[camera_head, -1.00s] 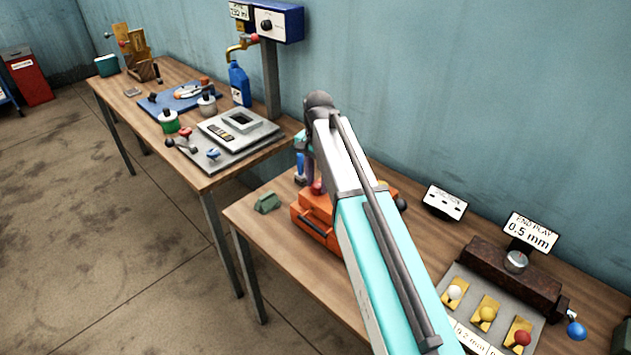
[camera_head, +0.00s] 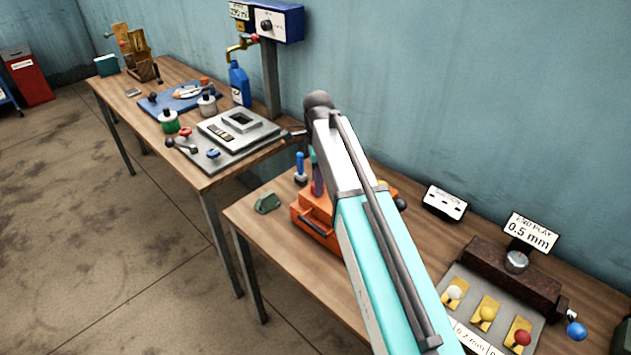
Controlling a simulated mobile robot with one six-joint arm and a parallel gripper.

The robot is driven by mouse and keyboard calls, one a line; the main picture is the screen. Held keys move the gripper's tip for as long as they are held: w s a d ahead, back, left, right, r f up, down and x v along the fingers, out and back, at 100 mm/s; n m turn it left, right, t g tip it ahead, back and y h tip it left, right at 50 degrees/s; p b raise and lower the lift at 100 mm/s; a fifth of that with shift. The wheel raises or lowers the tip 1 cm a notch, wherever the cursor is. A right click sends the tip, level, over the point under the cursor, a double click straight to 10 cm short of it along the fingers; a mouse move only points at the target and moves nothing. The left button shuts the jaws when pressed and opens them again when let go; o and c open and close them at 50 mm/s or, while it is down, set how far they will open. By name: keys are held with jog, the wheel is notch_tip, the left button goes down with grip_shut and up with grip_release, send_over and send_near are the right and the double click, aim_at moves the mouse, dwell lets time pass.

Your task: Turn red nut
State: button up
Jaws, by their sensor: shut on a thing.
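A small red nut-like piece (camera_head: 185,131) sits at the left edge of the grey plate (camera_head: 240,155) on the left table. A similar blue piece (camera_head: 212,153) is in front of it. My gripper (camera_head: 302,138) is mostly hidden behind my own arm, beyond the right edge of the plate. It is shut on a thin grey tool (camera_head: 290,133) whose end points left toward the plate. The tool's exact shape is too small to tell. The gripper is well apart from the red piece.
An orange toolbox (camera_head: 318,222) with upright handles stands below my arm on the right table, beside a green block (camera_head: 267,203). A blue bottle (camera_head: 239,84), post (camera_head: 271,80) and several pots stand on the left table. A gap separates the tables.

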jog(key=shift+m, duration=0.3)
jog(key=o, duration=1)
jog(key=shift+o, duration=0.2)
jog(key=shift+r, duration=0.2)
notch_tip(320, 180, up, 14)
jog(key=b, duration=0.3)
jog(key=shift+f+b, duration=0.25)
jog(key=shift+b, duration=0.1)
